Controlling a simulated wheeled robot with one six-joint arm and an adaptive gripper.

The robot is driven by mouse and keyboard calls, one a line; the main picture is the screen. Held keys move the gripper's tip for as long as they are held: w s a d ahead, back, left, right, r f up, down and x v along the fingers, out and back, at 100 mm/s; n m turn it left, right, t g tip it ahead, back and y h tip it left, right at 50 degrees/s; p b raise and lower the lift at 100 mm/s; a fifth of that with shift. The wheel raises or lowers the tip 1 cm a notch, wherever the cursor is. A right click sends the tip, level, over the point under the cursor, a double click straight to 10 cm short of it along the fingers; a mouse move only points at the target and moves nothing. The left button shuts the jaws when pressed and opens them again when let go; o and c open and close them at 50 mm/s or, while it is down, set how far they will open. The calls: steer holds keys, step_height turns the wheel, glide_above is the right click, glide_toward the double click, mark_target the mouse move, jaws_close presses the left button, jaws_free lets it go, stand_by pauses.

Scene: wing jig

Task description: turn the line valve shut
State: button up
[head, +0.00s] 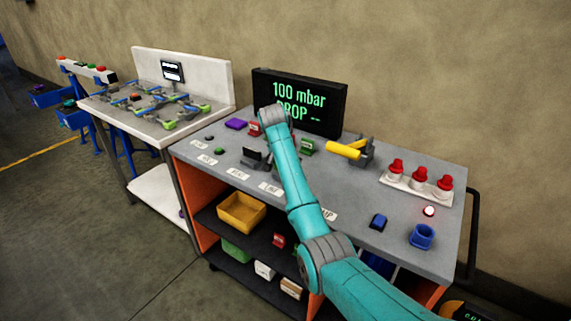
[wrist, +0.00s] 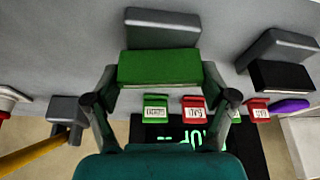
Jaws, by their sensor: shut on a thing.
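A wide green handle (wrist: 160,68) sits in front of a grey block in the wrist view. My gripper (wrist: 160,82) has one finger at each end of this handle and is shut on it. The handle lies straight across the picture. I cannot read a label that names it as the line valve. In the head view my teal arm hides the gripper and this handle.
A black handle (wrist: 283,75) stands right of the green one; it also shows in the head view (head: 252,153). A yellow lever (head: 344,150) and several red buttons (head: 419,174) stand right of my arm. Small green (wrist: 155,107) and red (wrist: 193,107) tagged blocks lie beyond the fingers.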

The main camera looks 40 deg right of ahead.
steer(key=shift+m+g, duration=0.4)
steer(key=shift+m, duration=0.6)
steer(key=o, duration=1)
steer(key=v, duration=1.2)
steer(key=shift+a, duration=0.15)
steer(key=shift+f, duration=0.1)
